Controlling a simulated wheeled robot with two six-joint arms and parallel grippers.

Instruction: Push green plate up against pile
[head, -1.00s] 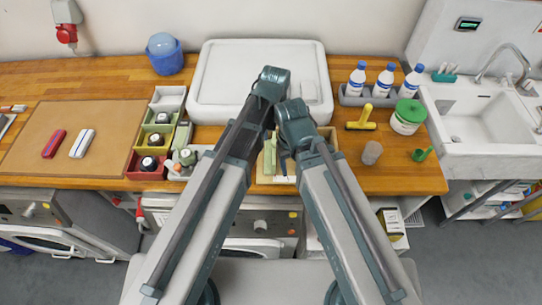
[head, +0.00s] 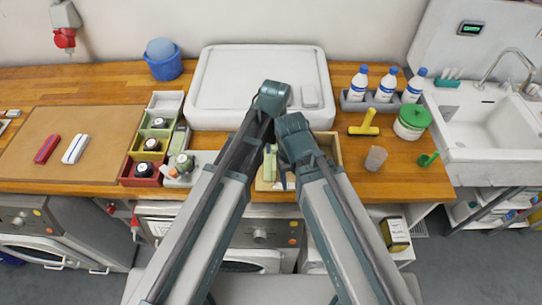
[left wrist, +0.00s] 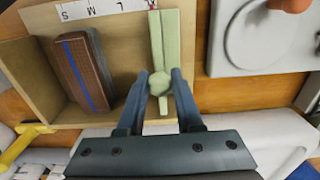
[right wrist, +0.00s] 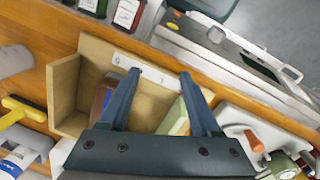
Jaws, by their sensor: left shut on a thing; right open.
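The green plate (left wrist: 157,35) stands upright in a shallow wooden box (left wrist: 38,65), with a round knob near its end. My left gripper (left wrist: 160,82) is shut on that knob. The pile (left wrist: 80,72), brown-grey with a blue stripe, lies in the box to the left of the plate. A strip of bare box floor shows between them, so they are apart. The plate also shows in the head view (head: 270,165), where the arms hide the pile. My right gripper (right wrist: 160,85) is open above the box; the pile (right wrist: 102,100) and plate (right wrist: 173,117) show beyond its fingers.
A white strip with size letters (left wrist: 100,8) lies along the box's edge. A grey tray (head: 205,160) and coloured bins (head: 143,172) stand left of the box. A large white lidded case (head: 225,80) is behind. A yellow-handled tool (head: 366,124) and a grey cup (head: 375,158) are to the right.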

